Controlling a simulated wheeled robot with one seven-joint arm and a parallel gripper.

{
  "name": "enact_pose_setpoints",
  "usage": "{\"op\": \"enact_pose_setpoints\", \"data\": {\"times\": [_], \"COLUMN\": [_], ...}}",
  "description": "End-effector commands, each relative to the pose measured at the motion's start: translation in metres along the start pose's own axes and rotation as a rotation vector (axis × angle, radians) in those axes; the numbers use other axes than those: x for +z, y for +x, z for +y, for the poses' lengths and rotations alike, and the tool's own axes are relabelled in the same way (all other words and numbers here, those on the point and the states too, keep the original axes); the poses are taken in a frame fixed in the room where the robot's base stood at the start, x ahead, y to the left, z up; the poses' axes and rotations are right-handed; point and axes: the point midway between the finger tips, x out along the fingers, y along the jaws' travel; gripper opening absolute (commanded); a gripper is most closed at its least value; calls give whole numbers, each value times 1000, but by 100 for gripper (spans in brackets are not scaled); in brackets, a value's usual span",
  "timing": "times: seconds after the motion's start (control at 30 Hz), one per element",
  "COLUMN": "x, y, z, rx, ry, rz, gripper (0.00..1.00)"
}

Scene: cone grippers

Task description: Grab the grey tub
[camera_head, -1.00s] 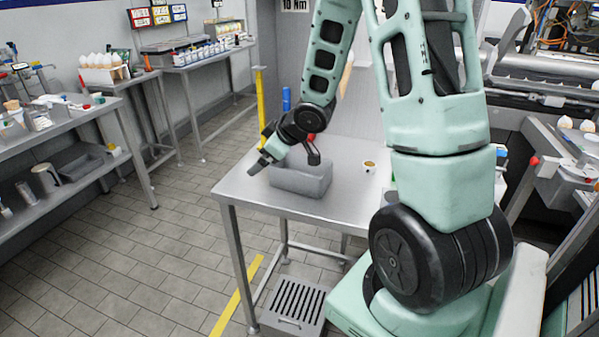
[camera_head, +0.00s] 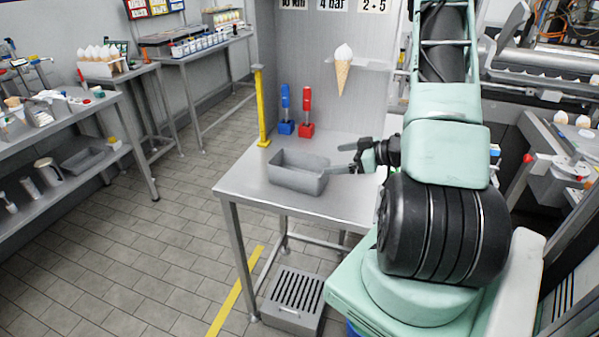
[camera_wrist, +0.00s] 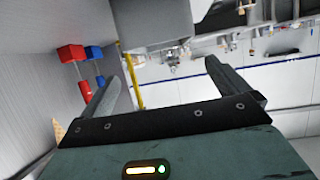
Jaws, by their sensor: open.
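The grey tub (camera_head: 298,172) is an open rectangular box standing upright on the metal table (camera_head: 245,187). My gripper (camera_head: 343,167) is at the right end of the tub in the head view, with its fingers pointing left towards it. Whether it touches the tub cannot be told. In the wrist view my gripper (camera_wrist: 167,92) has its two fingers wide apart with nothing between them. A grey shape at the top of the wrist view may be the tub, but this is unclear.
A blue tool (camera_head: 286,110) and a red tool (camera_head: 306,112) stand at the back of the table. A yellow post (camera_head: 262,108) stands at its back left corner. An ice cream cone (camera_head: 343,70) is behind. The table's front left is clear.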

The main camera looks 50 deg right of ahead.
Motion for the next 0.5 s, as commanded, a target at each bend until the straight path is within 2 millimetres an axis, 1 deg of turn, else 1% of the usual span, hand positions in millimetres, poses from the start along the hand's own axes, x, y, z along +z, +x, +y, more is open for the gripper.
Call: {"op": "enact_pose_setpoints", "data": {"times": [0.03, 0.2, 0.3, 0.5], "x": [-2, -2, -2, -3], "y": [11, 41, 52, 65], "z": [-2, -1, -1, -1], "rx": [-6, -2, -2, -2], "ry": [1, 0, 0, 0], "rz": [1, 0, 0, -1], "gripper": [100, 100, 100, 100]}}
